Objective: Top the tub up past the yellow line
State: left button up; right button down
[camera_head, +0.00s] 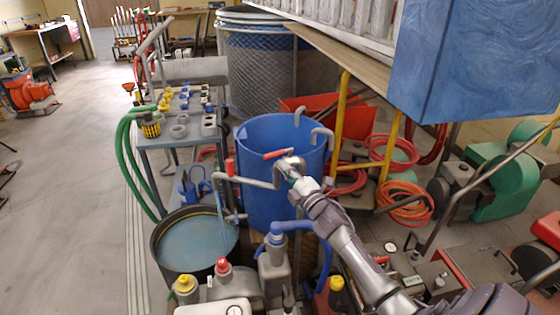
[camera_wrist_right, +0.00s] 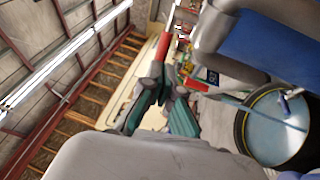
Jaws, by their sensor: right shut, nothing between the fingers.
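The tub (camera_head: 157,252) is a dark round vessel at lower left in the head view, with pale blue water (camera_head: 196,243) inside. It also shows at the right of the wrist view (camera_wrist_right: 240,140), where a yellow line (camera_wrist_right: 244,122) runs inside its wall. A grey pipe (camera_head: 245,183) with a red lever (camera_head: 277,154) stands in front of the blue barrel. A thin bluish stream (camera_head: 220,208) falls from its spout into the tub. My right gripper (camera_head: 290,167) is shut and empty, close beside the lever; I cannot tell whether they touch. My left gripper is out of view.
A grey cart (camera_head: 165,137) with fittings stands behind the tub, with a green hose (camera_head: 124,150) beside it. The blue barrel (camera_head: 258,205) is behind the pipe. Capped bottles and a blue hose crowd the front. Open floor (camera_head: 70,200) lies to the left.

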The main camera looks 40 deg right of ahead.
aim_at(278, 153)
jog(key=shift+x, duration=1.55)
jog(key=shift+w+a+r+b, duration=0.1)
jog(key=shift+w+a+b, duration=0.1)
jog(key=shift+w+b, duration=0.3)
jog(key=shift+w+a+r+b, duration=0.15)
jog(key=shift+w+b, duration=0.1)
jog(key=shift+w, duration=0.4)
jog(key=shift+f, duration=0.2)
